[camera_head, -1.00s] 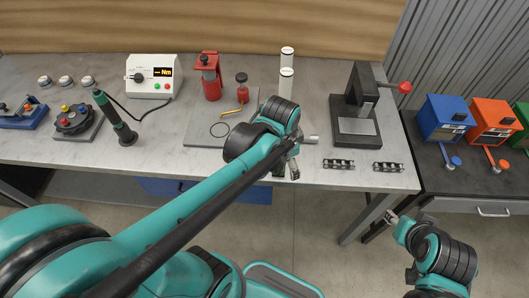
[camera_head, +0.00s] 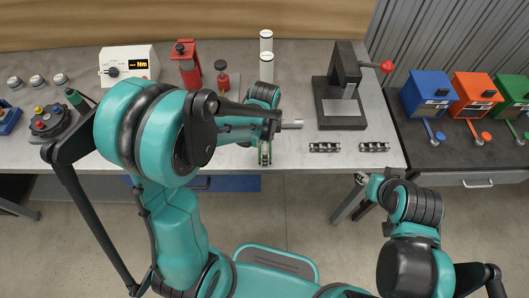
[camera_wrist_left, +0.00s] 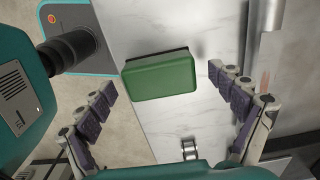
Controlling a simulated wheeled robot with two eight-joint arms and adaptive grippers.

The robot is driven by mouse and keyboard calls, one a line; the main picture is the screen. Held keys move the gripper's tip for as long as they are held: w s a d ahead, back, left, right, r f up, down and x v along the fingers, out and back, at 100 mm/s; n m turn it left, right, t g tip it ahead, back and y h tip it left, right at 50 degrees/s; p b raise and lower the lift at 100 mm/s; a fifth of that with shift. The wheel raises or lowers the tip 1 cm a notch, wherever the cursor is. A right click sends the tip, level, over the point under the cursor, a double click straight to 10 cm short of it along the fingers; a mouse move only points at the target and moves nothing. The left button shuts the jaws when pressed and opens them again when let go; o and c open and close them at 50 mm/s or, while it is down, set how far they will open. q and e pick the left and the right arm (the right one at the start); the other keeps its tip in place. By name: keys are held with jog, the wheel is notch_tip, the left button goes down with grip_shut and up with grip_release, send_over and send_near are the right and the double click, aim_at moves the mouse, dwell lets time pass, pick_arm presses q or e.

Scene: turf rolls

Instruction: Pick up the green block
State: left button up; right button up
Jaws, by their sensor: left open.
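The green block (camera_wrist_left: 160,76) shows in the left wrist view as a box with a dark far edge, over the pale worktop. My left gripper (camera_wrist_left: 163,82) is open, with one purple-padded finger on each side of the block in that view. The fingers appear apart from the block. In the head view my left gripper (camera_head: 265,155) points down at the bench's front edge. There my arm and gripper mostly hide the block, and I cannot make it out surely. My right gripper (camera_head: 362,179) is low, in front of the bench's right end, and too small to read.
A black press (camera_head: 341,108) with a red knob stands right of my left gripper. Two dark chain pieces (camera_head: 325,147) (camera_head: 374,147) lie near the front edge. Red tools (camera_head: 187,70), white cylinders (camera_head: 266,68) and a meter (camera_head: 128,65) stand behind. Coloured boxes (camera_head: 429,92) stand at right.

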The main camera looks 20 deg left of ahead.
pick_arm(q)
jog(key=shift+f, duration=0.45)
jog(key=shift+c, duration=0.4)
jog(key=c, duration=1.3)
jog(key=shift+o, duration=0.2)
jog(key=shift+r, duration=0.15)
jog(key=shift+r, duration=0.35)
jog(key=r, duration=0.1)
jog(key=r+p, duration=0.2)
jog(key=r, duration=0.1)
jog(key=shift+s+d, duration=0.1)
jog(key=shift+d, duration=0.2)
jog(key=s+d+r+p, duration=0.2)
jog(key=d+r, duration=0.4)
jog(key=d, duration=0.4)
jog(key=shift+s+d, duration=0.4)
